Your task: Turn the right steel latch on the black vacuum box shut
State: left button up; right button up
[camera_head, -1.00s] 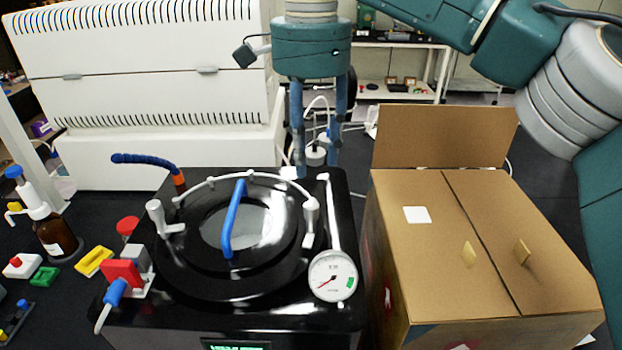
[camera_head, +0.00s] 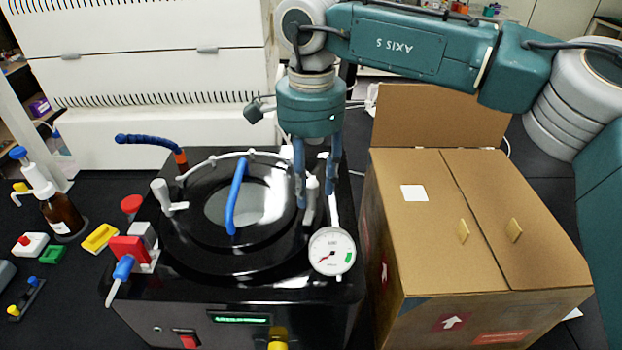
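The black vacuum box (camera_head: 180,290) stands in the middle left, with a round lid and a blue handle (camera_head: 235,195) across it. The right steel latch (camera_head: 312,190) is a light upright grip at the lid's right edge. The left steel latch (camera_head: 165,197) stands at the lid's left edge. My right gripper (camera_head: 316,198) points down at the right latch, its two blue fingers apart, one on each side of the latch grip. Whether the fingers touch it cannot be told. My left gripper is out of view.
A cardboard box (camera_head: 425,250) stands close on the right. A pressure gauge (camera_head: 332,251) sits just in front of the right latch. A blue hose (camera_head: 145,140) rises behind the lid. A brown bottle (camera_head: 62,215) and small coloured items lie at left.

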grip_shut()
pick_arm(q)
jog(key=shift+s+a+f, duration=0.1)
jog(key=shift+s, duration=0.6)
